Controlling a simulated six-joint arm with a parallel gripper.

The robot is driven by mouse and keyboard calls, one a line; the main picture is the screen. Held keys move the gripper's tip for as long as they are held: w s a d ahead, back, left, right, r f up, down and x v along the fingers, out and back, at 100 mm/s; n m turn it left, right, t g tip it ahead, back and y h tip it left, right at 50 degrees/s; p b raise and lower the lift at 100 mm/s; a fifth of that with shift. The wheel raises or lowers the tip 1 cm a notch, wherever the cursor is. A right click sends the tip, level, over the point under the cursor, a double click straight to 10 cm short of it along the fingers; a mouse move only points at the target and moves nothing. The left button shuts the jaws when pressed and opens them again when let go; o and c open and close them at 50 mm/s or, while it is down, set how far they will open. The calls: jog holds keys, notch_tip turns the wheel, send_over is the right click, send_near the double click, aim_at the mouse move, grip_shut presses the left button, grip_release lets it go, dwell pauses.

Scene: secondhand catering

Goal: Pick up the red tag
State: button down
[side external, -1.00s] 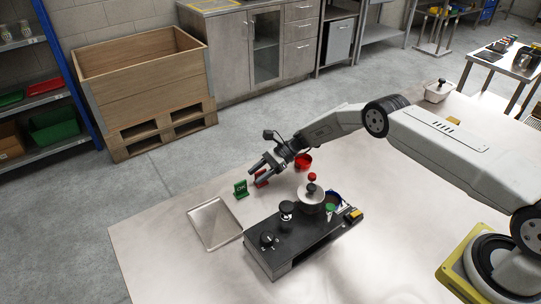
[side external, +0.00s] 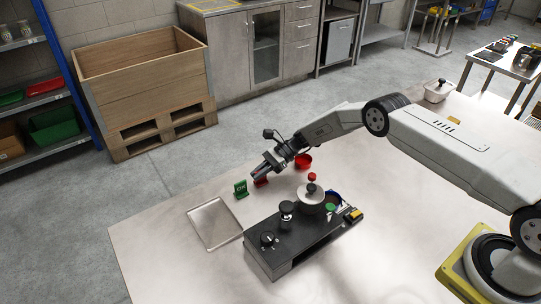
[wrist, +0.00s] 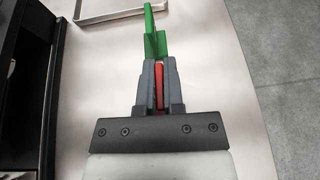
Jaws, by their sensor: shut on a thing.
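The red tag (wrist: 160,86) stands between the two fingers of my gripper (wrist: 159,66) in the wrist view, and the fingers are shut on it. In the side external view only a little of the red tag (side external: 261,183) shows below my gripper (side external: 257,176); the rest is hidden by the fingers. The tag appears to be at the table surface; I cannot tell whether it touches it. A green tag with white lettering (side external: 240,189) stands just beyond the fingertips; it also shows in the wrist view (wrist: 150,35).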

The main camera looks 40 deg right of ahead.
aim_at(257, 185)
jog(key=shift+r, duration=4.9)
jog(key=shift+n+g, duration=0.3)
jog(key=shift+g, duration=0.1)
jog(key=s+a+r, duration=0.1)
jog(key=s+a, duration=0.3)
jog(key=s, duration=0.3)
jog(key=s+a+r, duration=0.1)
jog(key=s+a, duration=0.3)
jog(key=s, duration=0.3)
jog(key=s+a+r, duration=0.1)
jog(key=s+a, duration=0.3)
jog(key=s, duration=0.2)
jog(key=shift+s+a+r, duration=0.35)
jog(key=shift+s, duration=0.05)
jog(key=shift+w, duration=0.1)
